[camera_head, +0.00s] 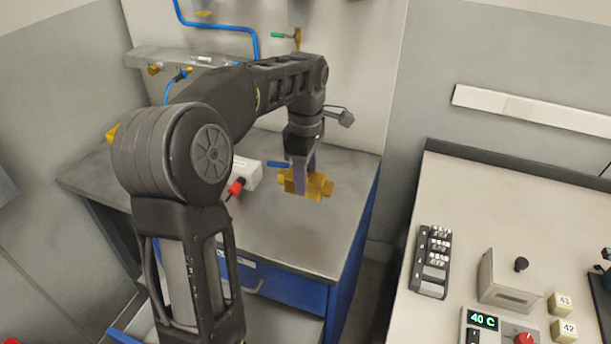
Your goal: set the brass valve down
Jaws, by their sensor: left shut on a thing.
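The brass valve (318,187) is a yellow metal body with a blue lever sticking out to its left. My left gripper (301,180) points down and is shut on the valve's middle. The valve is over the right part of the grey top of the blue workbench (285,238). I cannot tell whether it touches the bench top or hangs just above it. My right gripper is not in view.
A white box (247,172) with a red knob (236,187) is on the bench, left of the valve. Blue piping (254,42) runs along the back wall. A second bench (480,215) at right carries a grey box (505,280) and a 40 C display (484,320).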

